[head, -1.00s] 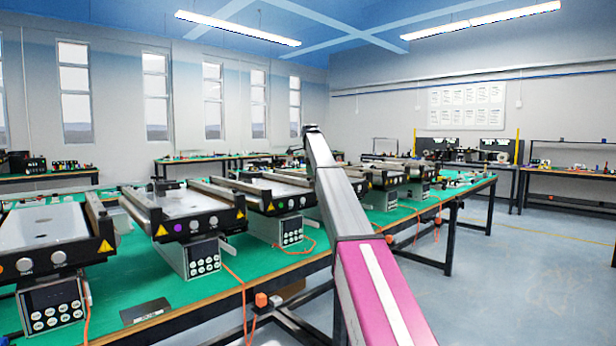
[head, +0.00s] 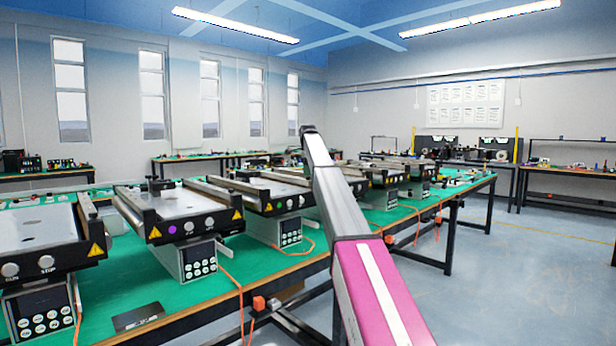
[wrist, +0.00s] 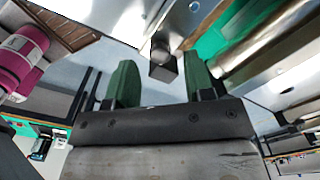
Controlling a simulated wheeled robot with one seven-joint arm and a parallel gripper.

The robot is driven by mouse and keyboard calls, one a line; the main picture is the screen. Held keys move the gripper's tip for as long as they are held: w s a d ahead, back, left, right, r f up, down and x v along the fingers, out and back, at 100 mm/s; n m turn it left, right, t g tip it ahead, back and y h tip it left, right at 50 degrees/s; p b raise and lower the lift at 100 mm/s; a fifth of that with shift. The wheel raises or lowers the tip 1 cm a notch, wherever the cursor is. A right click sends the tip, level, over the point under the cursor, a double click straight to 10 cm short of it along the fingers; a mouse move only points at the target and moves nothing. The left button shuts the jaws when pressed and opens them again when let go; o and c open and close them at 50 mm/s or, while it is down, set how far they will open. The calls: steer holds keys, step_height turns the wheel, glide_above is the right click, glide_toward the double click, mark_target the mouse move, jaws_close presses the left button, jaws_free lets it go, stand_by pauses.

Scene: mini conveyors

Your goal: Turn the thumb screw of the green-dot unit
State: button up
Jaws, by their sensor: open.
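In the wrist view my gripper (wrist: 160,70) is open, its two green fingers pointing up the picture. A small black block-like knob (wrist: 162,66), apparently the thumb screw, shows in the gap between the fingertips. Gaps show on both sides of it, so I see no clear contact. It sits by a pale metal conveyor part. No green dot shows in either view, so I cannot confirm which unit this is. In the head view my arm covers part of the row of units, and my gripper is hidden.
Mini conveyors stand in a row on a green-topped bench (head: 130,290). A metal roller (wrist: 255,40) lies close right of the fingers in the wrist view. Orange cables hang over the bench edge. Floor at right is clear.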

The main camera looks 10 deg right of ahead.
step_height(320, 180, down, 2)
jaws_close()
steer(key=shift+n, duration=0.3)
